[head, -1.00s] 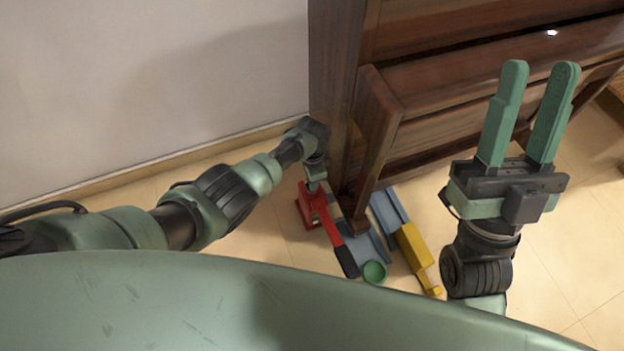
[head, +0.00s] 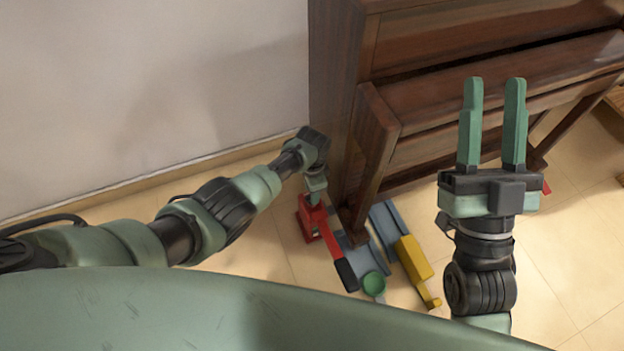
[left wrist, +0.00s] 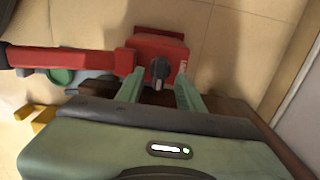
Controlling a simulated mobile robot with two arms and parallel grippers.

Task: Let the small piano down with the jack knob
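The red jack (head: 311,222), with a black-ended handle, sits on the floor by the left front leg of the brown piano (head: 490,48). In the left wrist view, its dark knob (left wrist: 159,70) lies between the fingertips of my left gripper (left wrist: 158,86), on the red jack body (left wrist: 161,48). The fingers stand apart, one on each side of the knob, and I see gaps beside it. In the head view my left gripper (head: 315,190) points down at the jack, its fingertips unclear. My right gripper (head: 493,84) is open and empty, pointing up in front of the piano.
Blue-grey rails (head: 384,226), a yellow piece (head: 413,259) and a green round cup (head: 373,284) are on the floor beside the jack. A small red bit (head: 546,187) shows behind the right gripper. A wall (head: 150,90) stands at left. Floor at right is open.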

